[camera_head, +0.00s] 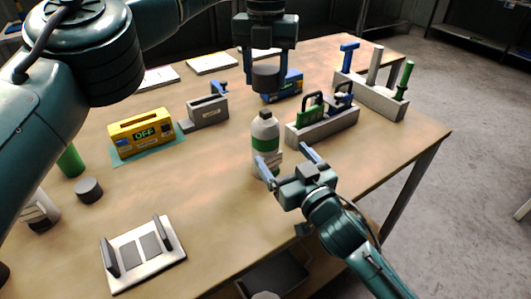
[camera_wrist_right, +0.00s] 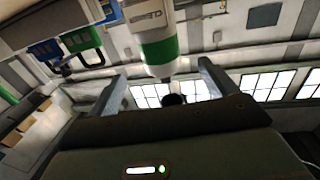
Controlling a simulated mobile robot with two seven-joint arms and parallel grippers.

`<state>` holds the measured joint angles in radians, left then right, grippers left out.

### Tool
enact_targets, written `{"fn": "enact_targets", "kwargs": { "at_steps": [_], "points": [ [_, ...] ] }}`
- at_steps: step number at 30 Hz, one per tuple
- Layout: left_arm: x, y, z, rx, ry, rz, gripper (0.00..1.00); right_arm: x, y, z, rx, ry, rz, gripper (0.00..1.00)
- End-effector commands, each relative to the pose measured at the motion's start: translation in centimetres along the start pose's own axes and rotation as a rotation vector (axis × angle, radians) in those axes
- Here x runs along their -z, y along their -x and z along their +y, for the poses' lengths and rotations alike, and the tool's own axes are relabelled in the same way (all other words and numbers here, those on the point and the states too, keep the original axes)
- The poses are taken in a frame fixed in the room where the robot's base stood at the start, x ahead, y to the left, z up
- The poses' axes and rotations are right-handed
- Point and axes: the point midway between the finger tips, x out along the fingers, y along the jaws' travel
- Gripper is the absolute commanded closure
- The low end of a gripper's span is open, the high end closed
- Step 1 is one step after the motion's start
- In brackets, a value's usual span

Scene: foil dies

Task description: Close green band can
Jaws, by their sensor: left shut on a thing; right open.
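The green band can (camera_head: 264,133), pale with a green band and a narrower grey top, stands upright on the table. My left gripper (camera_head: 266,62) is above it, shut on a dark grey round lid (camera_head: 266,78). The lid is apart from the can, with a gap between them. My right gripper (camera_head: 286,162) is open at the can's near right side. One finger overlaps the can's lower part; contact cannot be told. In the right wrist view the can (camera_wrist_right: 158,52) shows between and beyond the open fingers (camera_wrist_right: 163,88).
A loose dark grey lid (camera_head: 88,190) lies at the left near a green cylinder (camera_head: 71,161). A yellow "OFF" box (camera_head: 140,133) sits behind. A grey rack (camera_head: 322,128) with handled tools stands right of the can. A white plate (camera_head: 142,256) with uprights lies in front.

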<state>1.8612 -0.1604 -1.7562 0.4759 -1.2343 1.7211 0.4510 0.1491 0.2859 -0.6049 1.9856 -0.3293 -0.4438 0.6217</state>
Motion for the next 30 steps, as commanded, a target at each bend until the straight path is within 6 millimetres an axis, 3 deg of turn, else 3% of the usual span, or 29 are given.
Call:
{"fn": "enact_targets", "kwargs": {
  "at_steps": [9, 15, 30],
  "points": [
    [0.0, 0.0, 0.0, 0.000, -0.001, 0.000, 0.71, 0.1, -6.2, -0.1, 0.001, 0.001, 0.002, 0.15],
    [0.0, 0.0, 0.0, 0.000, -0.001, 0.000, 0.71, 0.1, -8.8, -0.1, 0.001, -0.001, 0.001, 0.15],
    [0.0, 0.0, 0.0, 0.000, -0.001, 0.000, 0.71, 0.0, -9.8, -0.1, 0.001, 0.000, 0.000, 0.18]
  ]
}}
